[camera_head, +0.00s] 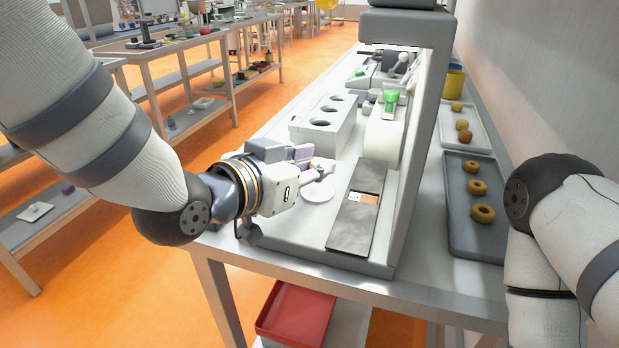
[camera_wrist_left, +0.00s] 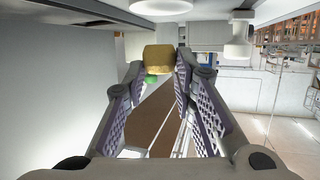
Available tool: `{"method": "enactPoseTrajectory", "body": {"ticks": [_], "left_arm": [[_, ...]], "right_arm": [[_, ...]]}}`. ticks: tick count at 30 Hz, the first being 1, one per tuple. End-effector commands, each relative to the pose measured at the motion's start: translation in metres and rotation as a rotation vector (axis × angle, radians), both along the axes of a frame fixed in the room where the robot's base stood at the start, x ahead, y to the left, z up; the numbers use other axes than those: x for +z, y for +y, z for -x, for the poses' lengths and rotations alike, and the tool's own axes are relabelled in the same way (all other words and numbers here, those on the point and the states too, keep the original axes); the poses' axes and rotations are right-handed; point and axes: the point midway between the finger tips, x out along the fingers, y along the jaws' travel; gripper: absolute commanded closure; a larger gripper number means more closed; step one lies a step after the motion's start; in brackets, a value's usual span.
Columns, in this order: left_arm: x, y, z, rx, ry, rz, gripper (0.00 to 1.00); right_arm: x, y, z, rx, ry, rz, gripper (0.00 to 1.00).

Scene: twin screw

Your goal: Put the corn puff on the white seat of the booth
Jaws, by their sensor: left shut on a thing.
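My left gripper (camera_head: 322,167) reaches in from the left over the front part of the grey booth (camera_head: 410,200). It is shut on the corn puff (camera_wrist_left: 158,58), a short yellow-tan piece held between the fingertips in the left wrist view. In the head view the fingers mostly hide the puff. The white seat (camera_head: 318,192), a round flat disc, lies just below the fingertips on the booth's base. The puff looks above it; the exact gap cannot be told. My right gripper is out of view; only parts of the right arm show at the right.
A dark plate (camera_head: 347,230) lies right of the seat. A white block with round holes (camera_head: 318,135) and a device with a green part (camera_head: 389,97) stand behind. A dark tray (camera_head: 458,222) of rings and a white tray (camera_head: 480,140) of puffs lie right of the booth's upright.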

Motion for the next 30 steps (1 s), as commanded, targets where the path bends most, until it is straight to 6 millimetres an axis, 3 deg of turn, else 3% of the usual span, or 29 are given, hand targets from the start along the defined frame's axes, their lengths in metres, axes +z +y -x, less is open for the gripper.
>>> {"method": "enactPoseTrajectory", "body": {"ticks": [1, 4, 15, 18, 19, 30], "left_arm": [[-0.013, 0.001, 0.000, 0.002, 0.007, -0.002, 0.84], [-0.026, 0.002, -0.001, 0.001, 0.003, -0.001, 0.84], [-0.031, 0.002, -0.001, 0.001, 0.002, -0.001, 0.84], [-0.031, 0.002, -0.001, 0.001, 0.001, 0.000, 0.57], [-0.031, 0.002, -0.001, 0.001, 0.001, 0.000, 0.55], [-0.025, 0.002, -0.002, 0.002, 0.000, 0.000, 0.55]], "right_arm": [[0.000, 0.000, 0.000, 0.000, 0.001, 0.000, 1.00], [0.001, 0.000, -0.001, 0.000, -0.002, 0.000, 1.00], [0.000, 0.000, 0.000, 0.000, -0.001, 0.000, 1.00], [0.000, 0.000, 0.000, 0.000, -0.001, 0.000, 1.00], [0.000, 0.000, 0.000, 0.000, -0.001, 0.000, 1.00], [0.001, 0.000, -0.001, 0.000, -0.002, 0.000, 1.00]]}}
